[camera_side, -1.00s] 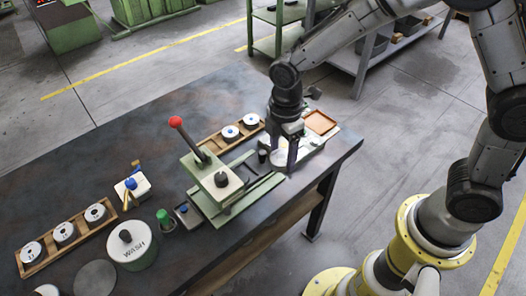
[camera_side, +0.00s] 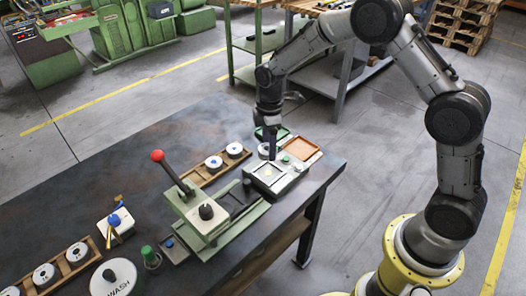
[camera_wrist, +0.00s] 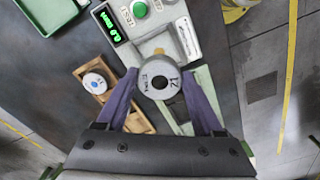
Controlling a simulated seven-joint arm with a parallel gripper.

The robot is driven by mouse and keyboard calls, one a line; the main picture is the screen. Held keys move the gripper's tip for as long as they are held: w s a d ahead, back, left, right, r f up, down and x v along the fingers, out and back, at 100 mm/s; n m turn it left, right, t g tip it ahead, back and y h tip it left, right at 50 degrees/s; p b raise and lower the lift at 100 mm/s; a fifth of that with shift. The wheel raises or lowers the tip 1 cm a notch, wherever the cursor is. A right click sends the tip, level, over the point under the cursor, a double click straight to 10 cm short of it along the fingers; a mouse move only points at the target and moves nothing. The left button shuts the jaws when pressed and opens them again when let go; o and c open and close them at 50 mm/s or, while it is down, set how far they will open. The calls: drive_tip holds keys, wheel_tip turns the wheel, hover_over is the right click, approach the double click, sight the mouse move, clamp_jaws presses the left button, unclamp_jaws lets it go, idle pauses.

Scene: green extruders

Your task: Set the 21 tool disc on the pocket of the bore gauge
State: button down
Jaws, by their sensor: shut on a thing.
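My gripper (camera_side: 268,155) is shut on the 21 tool disc, a grey ring with a dark bore and the mark "21" (camera_wrist: 160,69). In the wrist view the disc lies between the two purple fingertips (camera_wrist: 163,82); in the side view it is a small pale shape mostly hidden by the fingers. The bore gauge (camera_side: 282,183) is a pale box with a green button (camera_wrist: 140,9) and a lit green display (camera_wrist: 108,25). Its square pocket area shows just in front of my gripper in the side view. The disc appears above the gauge, apart from it.
A wooden rack (camera_side: 200,180) with two discs stands left of the gauge. A press (camera_side: 203,211) with a red-knobbed lever (camera_side: 157,156) is close in front-left. Green (camera_side: 283,133) and orange (camera_side: 302,148) trays lie behind the gauge. Another disc rack (camera_side: 72,270) is at the lower left.

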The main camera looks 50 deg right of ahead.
drive_tip(key=shift+d+f, duration=0.15)
drive_tip(key=shift+d, duration=0.05)
drive_tip(key=shift+f, duration=3.65)
unclamp_jaws()
drive_tip(key=shift+s+f, duration=0.1)
